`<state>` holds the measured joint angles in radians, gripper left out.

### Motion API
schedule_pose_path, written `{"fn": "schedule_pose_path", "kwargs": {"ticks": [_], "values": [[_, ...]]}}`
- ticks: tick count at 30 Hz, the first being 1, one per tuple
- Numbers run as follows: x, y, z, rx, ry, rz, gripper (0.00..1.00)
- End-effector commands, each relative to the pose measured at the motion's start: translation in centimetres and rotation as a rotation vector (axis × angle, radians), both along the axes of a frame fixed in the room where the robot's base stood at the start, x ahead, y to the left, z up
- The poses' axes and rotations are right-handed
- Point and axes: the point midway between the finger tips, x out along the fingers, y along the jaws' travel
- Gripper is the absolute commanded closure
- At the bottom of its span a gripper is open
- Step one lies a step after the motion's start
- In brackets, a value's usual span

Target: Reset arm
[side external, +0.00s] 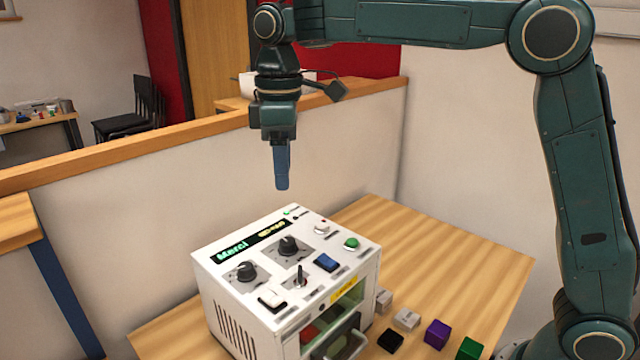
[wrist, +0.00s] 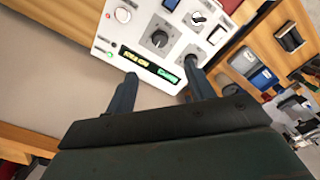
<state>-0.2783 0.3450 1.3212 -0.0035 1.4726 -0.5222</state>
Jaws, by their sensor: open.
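My gripper (side external: 283,166) hangs pointing down above the back part of the white laser marker box (side external: 225,313), clear of it. In the wrist view my gripper (wrist: 160,82) shows two blue fingers spread apart with nothing between them. The box's top panel carries a lit green and yellow display (side external: 250,242), two black knobs, a toggle switch (side external: 300,277), a blue rocker (side external: 326,262), a white rocker (side external: 271,297), a green button (side external: 352,243) and a white button (side external: 321,228). The front door (side external: 340,343) has a window, with something red inside; whether it is fully shut I cannot tell.
Beside the box on the wooden table (side external: 450,255) lie black (side external: 390,341), purple (side external: 436,334), green (side external: 468,349) and grey (side external: 406,319) blocks. A low partition with a wooden top (side external: 200,142) stands behind. The table's right back area is clear.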

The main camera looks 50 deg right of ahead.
Motion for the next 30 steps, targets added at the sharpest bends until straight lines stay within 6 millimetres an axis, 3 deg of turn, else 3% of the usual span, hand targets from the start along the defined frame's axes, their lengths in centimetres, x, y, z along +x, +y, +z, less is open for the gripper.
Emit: {"fn": "schedule_pose_path", "kwargs": {"ticks": [11,17,30], "values": [[-0.2,-0.1,0.1,0.001,-0.004,-0.005,0.46],[-1.4,-1.2,0.8,0.008,-0.027,-0.045,0.46],[-8.7,-6.0,2.7,0.052,-0.154,-0.264,0.46]]}}
